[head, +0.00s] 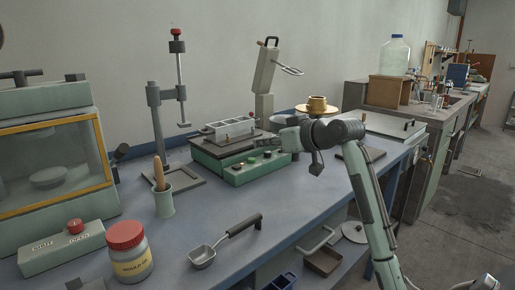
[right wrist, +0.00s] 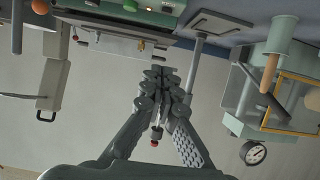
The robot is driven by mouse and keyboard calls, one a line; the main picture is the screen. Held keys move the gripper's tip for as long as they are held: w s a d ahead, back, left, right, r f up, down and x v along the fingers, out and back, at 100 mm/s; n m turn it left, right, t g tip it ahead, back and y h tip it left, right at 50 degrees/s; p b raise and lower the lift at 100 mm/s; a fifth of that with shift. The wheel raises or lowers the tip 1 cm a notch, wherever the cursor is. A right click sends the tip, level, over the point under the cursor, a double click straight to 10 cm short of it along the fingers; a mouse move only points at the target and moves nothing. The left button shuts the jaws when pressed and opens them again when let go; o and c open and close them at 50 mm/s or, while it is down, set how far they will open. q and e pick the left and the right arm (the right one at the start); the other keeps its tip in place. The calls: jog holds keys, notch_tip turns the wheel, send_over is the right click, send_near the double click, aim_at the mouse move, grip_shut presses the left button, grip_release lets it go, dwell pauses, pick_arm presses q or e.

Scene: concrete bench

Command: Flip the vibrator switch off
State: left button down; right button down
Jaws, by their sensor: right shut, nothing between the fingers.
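The vibrator looks to be the green box (head: 240,168) with a dark top plate, standing mid-bench with a grey divided mould (head: 232,129) on it. Several small knobs or lights (head: 252,161) sit on its front face; I cannot tell which is the switch or how it is set. Its green front edge shows at the top of the right wrist view (right wrist: 110,14). My right gripper (head: 280,144) is at the box's right end, its fingers partly lost against it. In the right wrist view its fingers (right wrist: 160,78) are closed together, empty. My left gripper is not in view.
A red-lidded jar (head: 130,257), a ladle (head: 203,256), a green cup with a wooden handle (head: 164,203) and a switch box (head: 62,248) stand at the front left. A glass-fronted cabinet (head: 50,165) is behind them. A stand (head: 155,120) rises left of the vibrator.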

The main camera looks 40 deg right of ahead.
aim_at(236, 167)
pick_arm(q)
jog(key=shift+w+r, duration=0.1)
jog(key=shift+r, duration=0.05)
pick_arm(e)
jog(key=shift+w+a+f+g, duration=0.1)
jog(key=shift+a+g, duration=0.05)
jog(key=shift+g, duration=0.25)
jog(key=shift+w, duration=0.1)
